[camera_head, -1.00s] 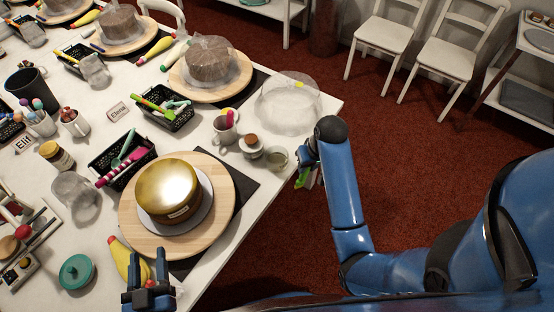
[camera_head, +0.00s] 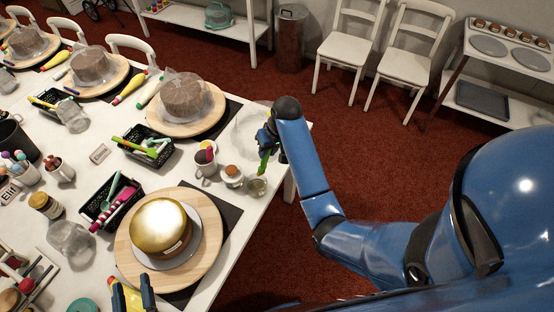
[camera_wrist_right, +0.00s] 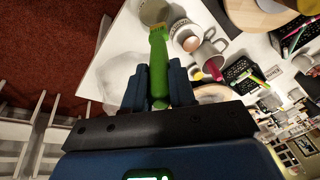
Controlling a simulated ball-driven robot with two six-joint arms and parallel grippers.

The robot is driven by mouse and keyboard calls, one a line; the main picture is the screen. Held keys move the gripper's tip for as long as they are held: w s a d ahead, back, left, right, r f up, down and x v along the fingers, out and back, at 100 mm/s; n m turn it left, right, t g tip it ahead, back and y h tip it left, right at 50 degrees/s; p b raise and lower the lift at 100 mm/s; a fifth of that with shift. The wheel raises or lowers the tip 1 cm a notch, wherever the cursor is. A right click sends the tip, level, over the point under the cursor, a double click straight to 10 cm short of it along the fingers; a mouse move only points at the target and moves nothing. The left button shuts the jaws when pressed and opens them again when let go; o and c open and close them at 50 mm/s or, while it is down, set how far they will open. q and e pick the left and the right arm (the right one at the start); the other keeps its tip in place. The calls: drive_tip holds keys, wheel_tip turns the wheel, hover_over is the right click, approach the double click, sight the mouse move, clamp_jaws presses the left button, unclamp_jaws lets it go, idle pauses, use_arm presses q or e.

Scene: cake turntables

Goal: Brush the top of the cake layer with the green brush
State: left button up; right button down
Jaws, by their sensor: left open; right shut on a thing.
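The round cake layer (camera_head: 160,230) has a shiny golden top and sits on a grey board on the wooden turntable (camera_head: 127,246), near the table's front edge. My right gripper (camera_head: 266,140) is shut on the green brush (camera_head: 264,162), up and to the right of the cake, by the table's right corner. In the right wrist view the green brush (camera_wrist_right: 158,62) stands between my fingers (camera_wrist_right: 158,88), its bristle end toward a small glass jar (camera_wrist_right: 153,11). My left gripper (camera_head: 133,292) is open at the bottom of the head view, over a yellow piping bag (camera_head: 118,300) that it partly hides.
A black basket (camera_head: 100,214) of tools is left of the mug.

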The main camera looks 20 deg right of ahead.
sight(264, 168)
drive_tip(key=shift+w+a+f, duration=0.2)
drive_tip(key=shift+w, duration=0.3)
drive_tip(key=shift+w+a+f, duration=0.2)
drive_tip(key=shift+w, duration=0.25)
use_arm(q)
wheel_tip(264, 168, down, 8)
drive_tip(key=b, duration=0.9)
use_arm(e)
drive_tip(key=shift+y, duration=0.3)
drive_tip(key=shift+w+f, duration=0.15)
drive_tip(key=shift+f, duration=5.75)
use_arm(q)
drive_tip(key=shift+r, duration=0.15)
use_arm(e)
drive_tip(key=shift+r, duration=0.15)
use_arm(q)
wheel_tip(264, 168, up, 7)
drive_tip(key=p, duration=0.7)
use_arm(e)
wheel_tip(264, 168, up, 6)
drive_tip(key=shift+r, duration=0.25)
